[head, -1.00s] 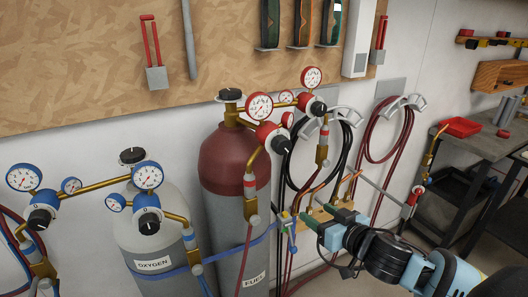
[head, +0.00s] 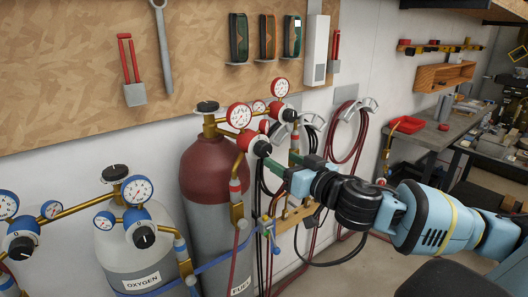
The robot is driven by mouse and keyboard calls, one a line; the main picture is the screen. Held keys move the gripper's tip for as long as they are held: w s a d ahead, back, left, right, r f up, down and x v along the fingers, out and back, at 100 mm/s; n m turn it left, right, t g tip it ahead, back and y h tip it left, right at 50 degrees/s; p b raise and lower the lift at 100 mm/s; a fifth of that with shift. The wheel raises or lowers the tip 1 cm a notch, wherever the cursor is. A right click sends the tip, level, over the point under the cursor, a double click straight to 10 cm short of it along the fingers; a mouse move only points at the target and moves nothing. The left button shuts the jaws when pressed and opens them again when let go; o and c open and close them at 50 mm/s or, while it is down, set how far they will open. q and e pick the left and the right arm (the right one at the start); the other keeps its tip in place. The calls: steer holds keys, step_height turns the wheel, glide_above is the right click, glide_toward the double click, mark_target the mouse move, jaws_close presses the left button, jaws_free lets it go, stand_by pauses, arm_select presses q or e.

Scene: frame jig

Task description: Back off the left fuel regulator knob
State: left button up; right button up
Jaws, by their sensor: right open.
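The knob is not between the fingers. My left gripper is out of view.
The right fuel regulator (head: 279,113) with its own black knob (head: 289,115) is close above the gripper. Blue oxygen regulators (head: 137,219) stand at the lower left. Coiled hoses (head: 347,130) hang on the wall behind. A workbench (head: 430,135) is at the right.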

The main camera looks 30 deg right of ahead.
mark_target(267, 151)
steer(key=shift+w+a, duration=0.2)
steer(key=shift+w, duration=1.75)
steer(key=shift+w+a, duration=0.2)
steer(key=shift+w, duration=1.7)
steer(key=c, duration=1)
